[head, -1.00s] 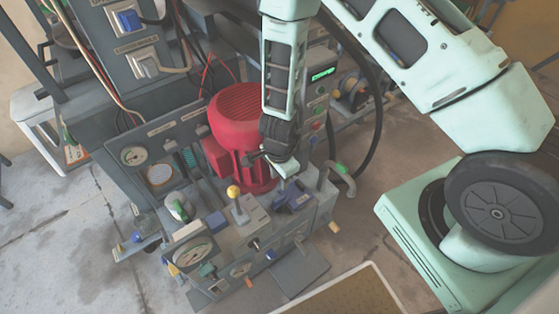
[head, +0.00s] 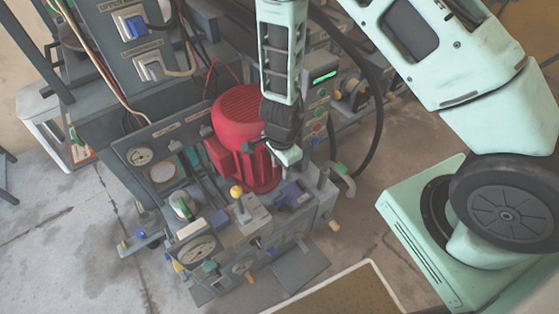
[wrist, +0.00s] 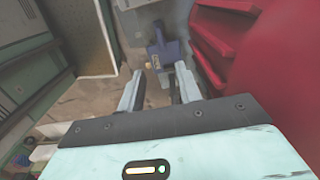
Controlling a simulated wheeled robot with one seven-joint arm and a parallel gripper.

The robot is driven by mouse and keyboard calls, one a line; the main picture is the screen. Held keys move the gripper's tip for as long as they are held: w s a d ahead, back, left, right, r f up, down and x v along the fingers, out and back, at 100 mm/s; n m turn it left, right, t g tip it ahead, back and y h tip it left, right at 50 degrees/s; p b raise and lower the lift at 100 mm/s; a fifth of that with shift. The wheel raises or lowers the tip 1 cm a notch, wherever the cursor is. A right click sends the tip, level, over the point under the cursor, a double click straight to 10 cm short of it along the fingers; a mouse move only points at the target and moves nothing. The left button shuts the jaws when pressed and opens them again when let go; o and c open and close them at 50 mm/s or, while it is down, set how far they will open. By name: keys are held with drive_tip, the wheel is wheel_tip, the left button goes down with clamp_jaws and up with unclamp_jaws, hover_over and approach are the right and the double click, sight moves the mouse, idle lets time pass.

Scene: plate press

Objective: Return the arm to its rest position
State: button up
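My gripper (head: 287,158) hangs from my pale green arm above the machine's bench, just right of the red motor (head: 243,125) in the head view. In the wrist view its two fingers (wrist: 158,86) stand apart with nothing between them, so it is open and empty. A blue part (wrist: 168,52) of the bench lies beyond the fingertips, and it also shows below the gripper in the head view (head: 292,195). The red motor fills the right side of the wrist view (wrist: 275,60), close beside the gripper. The fingertips are small and partly hidden in the head view.
A yellow-knobbed lever (head: 238,195) and gauges (head: 197,250) stand on the bench left of my gripper. A bent handle (head: 340,176) and a black hose (head: 376,125) are to its right. A tan board (head: 345,295) lies in front. Open floor shows at left.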

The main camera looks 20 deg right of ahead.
drive_tip(key=s+a+r+n+y+p, duration=0.2)
drive_tip(key=a+r+n, duration=0.3)
drive_tip(key=r, duration=0.5)
drive_tip(key=s+a+r+n+y+p, duration=0.1)
drive_tip(key=s+a+r+n+p, duration=0.3)
drive_tip(key=r, duration=0.6)
drive_tip(key=s+d+r+n+h, duration=0.1)
drive_tip(key=s+r+n, duration=0.5)
drive_tip(key=r+n, duration=0.1)
drive_tip(key=s+d+r+n+h+p, duration=0.1)
drive_tip(key=s+d+r+n, duration=0.1)
drive_tip(key=s+r+n, duration=0.4)
drive_tip(key=shift+r+n, duration=0.8)
drive_tip(key=shift+r, duration=1.2)
drive_tip(key=shift+s, duration=0.1)
